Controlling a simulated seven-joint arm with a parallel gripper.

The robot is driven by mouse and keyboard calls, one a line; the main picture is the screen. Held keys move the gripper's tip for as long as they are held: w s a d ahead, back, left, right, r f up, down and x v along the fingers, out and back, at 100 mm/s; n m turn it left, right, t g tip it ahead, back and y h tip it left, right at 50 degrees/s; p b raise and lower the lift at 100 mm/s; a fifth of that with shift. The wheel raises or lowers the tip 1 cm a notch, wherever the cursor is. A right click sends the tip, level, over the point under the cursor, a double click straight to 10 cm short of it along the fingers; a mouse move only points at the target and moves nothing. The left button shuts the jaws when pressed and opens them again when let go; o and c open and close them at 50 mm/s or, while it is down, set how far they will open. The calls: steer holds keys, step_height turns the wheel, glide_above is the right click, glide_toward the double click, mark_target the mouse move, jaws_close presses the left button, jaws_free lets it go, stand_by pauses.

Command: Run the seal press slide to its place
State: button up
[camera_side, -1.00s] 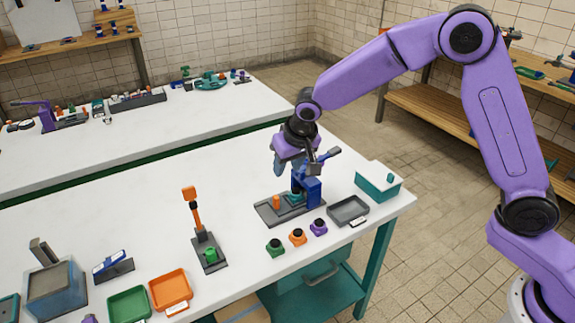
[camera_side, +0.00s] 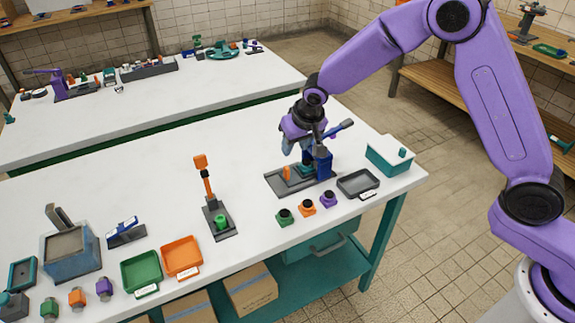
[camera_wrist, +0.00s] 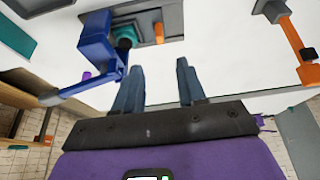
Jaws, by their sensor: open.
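The seal press has a dark grey base plate (camera_side: 278,184), a blue upright body (camera_side: 323,163) and a raised lever (camera_side: 336,129). A teal part (camera_side: 305,168) sits by the body, and a small orange knob (camera_side: 287,172) stands on the plate left of it.
Green, orange and purple small pieces (camera_side: 306,207) lie in front of the press. A grey tray (camera_side: 358,181) and a teal box (camera_side: 389,158) stand at its right. An orange-handled device (camera_side: 208,190) stands left. The blue press lever (camera_wrist: 75,90) reaches close beside one finger.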

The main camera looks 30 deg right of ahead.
mark_target(287, 168)
steer(key=x, duration=1.1)
steer(key=shift+w+f, duration=0.1)
steer(key=shift+w, duration=0.05)
steer(key=shift+c, duration=0.3)
